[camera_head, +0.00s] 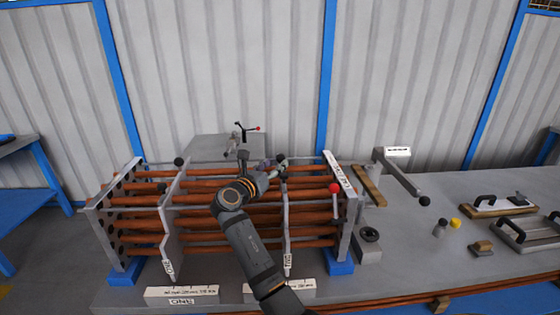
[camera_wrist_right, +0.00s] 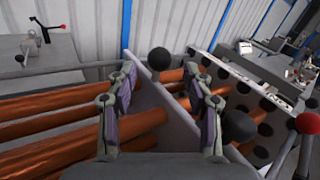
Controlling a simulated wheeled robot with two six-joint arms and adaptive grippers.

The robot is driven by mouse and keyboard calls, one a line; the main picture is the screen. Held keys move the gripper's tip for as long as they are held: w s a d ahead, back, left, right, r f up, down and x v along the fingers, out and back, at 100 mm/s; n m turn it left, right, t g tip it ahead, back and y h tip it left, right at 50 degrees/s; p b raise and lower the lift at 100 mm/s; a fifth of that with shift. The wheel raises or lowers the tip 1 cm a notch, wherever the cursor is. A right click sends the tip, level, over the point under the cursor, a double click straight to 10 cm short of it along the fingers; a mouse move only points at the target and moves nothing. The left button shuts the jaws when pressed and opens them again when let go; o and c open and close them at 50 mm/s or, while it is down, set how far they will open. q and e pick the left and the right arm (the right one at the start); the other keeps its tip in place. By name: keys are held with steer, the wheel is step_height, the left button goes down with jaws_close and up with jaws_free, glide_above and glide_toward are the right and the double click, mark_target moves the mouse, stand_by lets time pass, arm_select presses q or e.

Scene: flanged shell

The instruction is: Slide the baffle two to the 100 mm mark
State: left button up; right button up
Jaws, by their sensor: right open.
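Baffle two (camera_head: 287,225) is the upright grey plate right of the middle of the tube bundle, with a small tag (camera_head: 287,262) at its lower end. Its top edge and black knob (camera_wrist_right: 158,58) show in the right wrist view. My right gripper (camera_head: 277,165) is at the top of this baffle. In the wrist view its open fingers (camera_wrist_right: 160,85) stand on either side of the plate (camera_wrist_right: 160,108), with gaps showing. A white scale strip (camera_head: 280,289) lies in front of the bundle; its marks are too small to read. My left gripper is not in view.
Baffle one (camera_head: 168,225) stands to the left, with its own scale (camera_head: 182,291). Copper tubes (camera_head: 225,240) run between two end plates (camera_head: 346,220). A red-knobbed lever (camera_head: 335,189) stands near the right plate. Loose parts lie on the bench at right.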

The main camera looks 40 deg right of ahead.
steer(key=v, duration=0.7)
stand_by(0.3)
